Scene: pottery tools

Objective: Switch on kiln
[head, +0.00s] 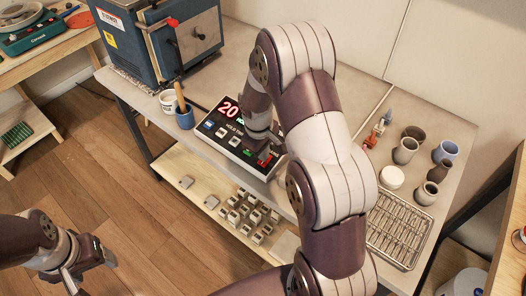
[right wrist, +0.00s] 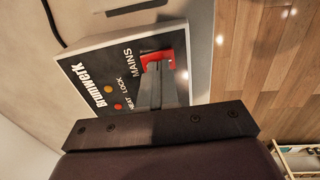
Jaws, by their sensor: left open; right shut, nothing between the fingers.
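The blue-grey kiln (head: 180,42) stands at the back left of the table, with a red knob on its front. Its white-framed control box (head: 212,128) lies in front of it, showing a red "20" and some green text. My right gripper (head: 272,148) is shut and empty, over the box's right end. In the right wrist view its closed fingers (right wrist: 157,72) are at the red MAINS switch (right wrist: 146,57); I cannot tell whether they touch it. The fingers hide part of the switch. My left gripper (head: 100,262) is open and empty, over the floor at lower left.
Several pots, a white jar (head: 391,177) and a metal rack (head: 398,232) occupy the right side. My right arm hides the table's middle.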

